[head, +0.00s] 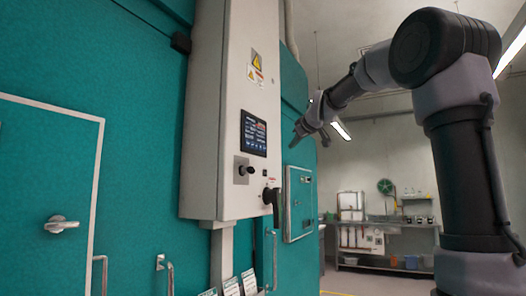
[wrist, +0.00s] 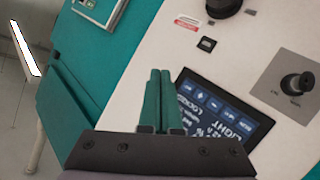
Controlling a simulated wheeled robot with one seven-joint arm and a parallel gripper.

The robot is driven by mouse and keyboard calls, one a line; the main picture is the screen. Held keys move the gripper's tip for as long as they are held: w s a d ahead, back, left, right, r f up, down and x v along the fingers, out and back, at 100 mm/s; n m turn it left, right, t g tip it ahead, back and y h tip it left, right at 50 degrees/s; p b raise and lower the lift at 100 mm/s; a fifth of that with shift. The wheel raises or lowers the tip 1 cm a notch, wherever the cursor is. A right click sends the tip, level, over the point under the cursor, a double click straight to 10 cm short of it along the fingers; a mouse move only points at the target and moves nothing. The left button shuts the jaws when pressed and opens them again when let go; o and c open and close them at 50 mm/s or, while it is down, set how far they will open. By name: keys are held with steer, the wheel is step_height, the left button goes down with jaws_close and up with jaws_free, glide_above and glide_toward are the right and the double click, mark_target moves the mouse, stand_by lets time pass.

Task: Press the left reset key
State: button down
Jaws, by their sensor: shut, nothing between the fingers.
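A dark touch screen (head: 254,134) with rows of small keys is set in the front of a pale control cabinet (head: 205,130). In the wrist view the screen (wrist: 222,115) appears turned, with blue keys and the words LIGHT and LOCKED. I cannot make out which key is a reset key. My gripper (head: 294,145) is shut and empty, to the right of the screen and apart from it in the head view.
A black selector knob (head: 244,170) sits below the screen, and a black rotary handle (head: 273,196) sticks out lower right. A smaller teal panel (head: 299,204) stands right of the cabinet. A shelf bench (head: 400,228) is far back. Open air surrounds my gripper.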

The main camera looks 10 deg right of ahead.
steer(key=w+a, duration=0.5)
steer(key=a, duration=0.2)
stand_by(0.6)
steer(key=shift+w+a, duration=0.1)
steer(key=shift+a, duration=0.1)
stand_by(1.8)
steer(key=shift+w+a, duration=0.2)
steer(key=shift+w+a, duration=0.15)
steer(key=shift+a, duration=0.1)
stand_by(0.7)
steer(key=shift+d, duration=0.1)
steer(key=shift+s+d, duration=0.4)
steer(key=shift+d, duration=0.05)
stand_by(0.3)
steer(key=shift+s+d, duration=0.75)
steer(key=shift+d, duration=0.3)
steer(key=shift+s+d, duration=0.75)
steer(key=shift+d, duration=0.25)
